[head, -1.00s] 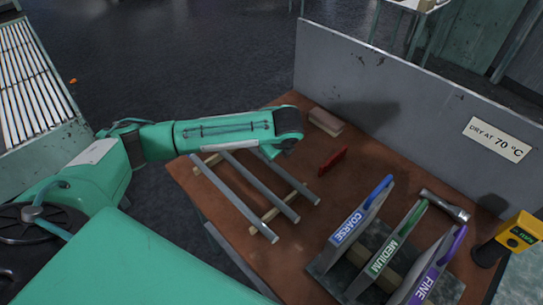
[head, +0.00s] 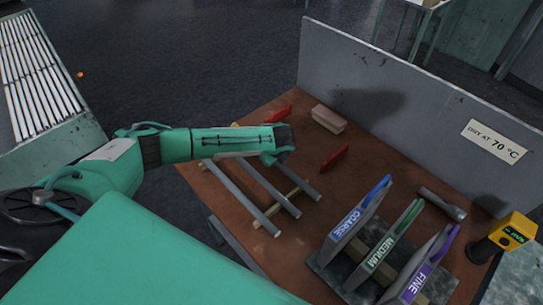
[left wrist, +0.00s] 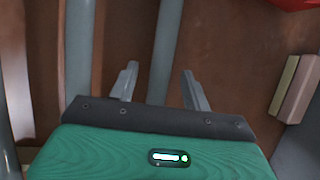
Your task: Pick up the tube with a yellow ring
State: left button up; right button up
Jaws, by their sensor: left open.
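Three grey glass tubes lie side by side on wooden rails: a left tube (head: 240,198), a middle tube (head: 268,185) and a right tube (head: 298,179). My left arm covers their far ends. A small yellow spot shows at the arm's far edge; I cannot tell whether it is a ring on a tube. In the left wrist view my left gripper (left wrist: 160,75) is open, with one tube (left wrist: 166,45) running between its fingers, not gripped. Another tube (left wrist: 79,45) lies left of the fingers. No yellow ring shows there. My right gripper is out of view.
A rack with coarse (head: 352,222), medium (head: 392,238) and fine (head: 430,265) handled tools stands at the front right. A hammer-like tool (head: 440,202), a yellow device (head: 512,233), a red item (head: 334,158) and a block (head: 328,119) are nearby. A grey wall (head: 400,95) backs the table.

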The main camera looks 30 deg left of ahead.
pick_arm(q)
jog(key=shift+c, duration=0.4)
grip_shut()
jog(key=shift+r, duration=0.15)
